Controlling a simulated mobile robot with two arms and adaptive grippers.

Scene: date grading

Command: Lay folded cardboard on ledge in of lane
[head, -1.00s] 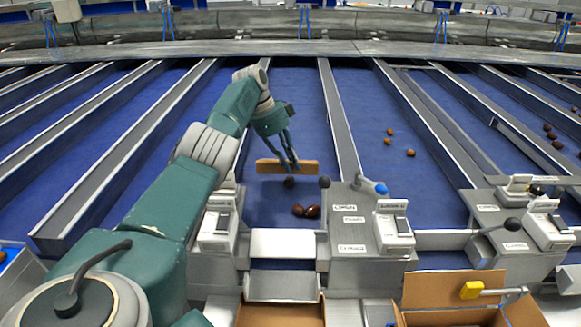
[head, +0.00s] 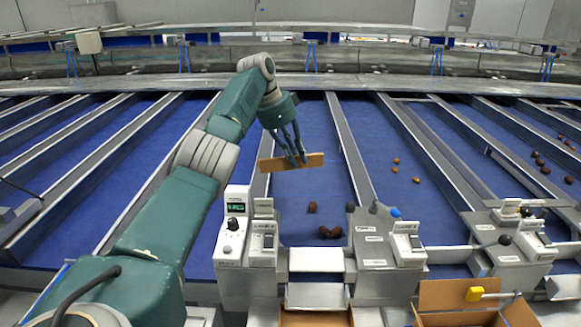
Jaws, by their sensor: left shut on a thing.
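The folded cardboard (head: 308,161) is a flat brown strip, held roughly level above a blue lane (head: 318,205). My left gripper (head: 296,160) is shut on it from above, with the fingers pointing down. The cardboard spans much of the lane's width between two grey dividers. Below it in the lane lie several dark dates (head: 325,231). A pale ledge (head: 316,260) crosses the front end of this lane, nearer than the cardboard. My right gripper is not in view.
Control boxes with switches stand at both sides of the lane's end, on the left (head: 249,230) and right (head: 385,240). An open cardboard box (head: 445,295) sits at the front right.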

